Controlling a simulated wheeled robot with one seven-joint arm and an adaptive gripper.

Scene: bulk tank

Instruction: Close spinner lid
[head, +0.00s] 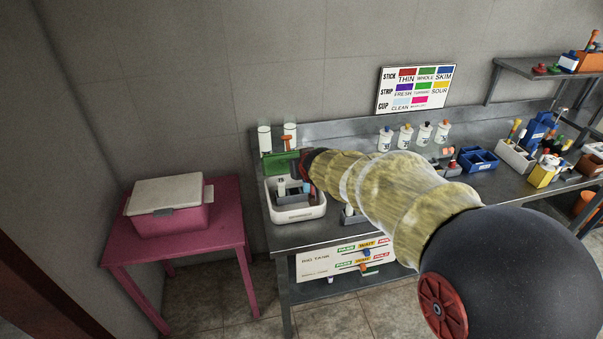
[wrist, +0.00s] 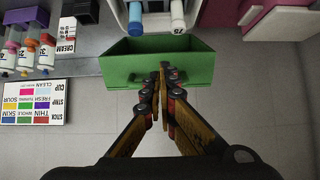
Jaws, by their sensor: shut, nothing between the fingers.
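The spinner (head: 296,213) is a white tub with a grey inside on the left end of the steel bench. Its green lid (head: 282,162) stands open, raised at the back of the tub. Vials stand inside the tub. In the wrist view the green lid (wrist: 125,68) spans the middle, with part of the spinner (wrist: 118,14) and two capped vials beyond it. My gripper (wrist: 162,68) is shut and empty, its fingertips overlapping the lid's lower edge and middle. I cannot tell whether they touch it. In the head view my gripper (head: 306,164) is at the lid's right side.
Two white cylinders (head: 265,138) stand behind the lid near the wall. A pink table (head: 228,215) with a pink and white cooler (head: 168,204) is to the left. Capped bottles (head: 405,136), a blue tray (head: 479,160) and a colour chart (head: 415,89) are to the right.

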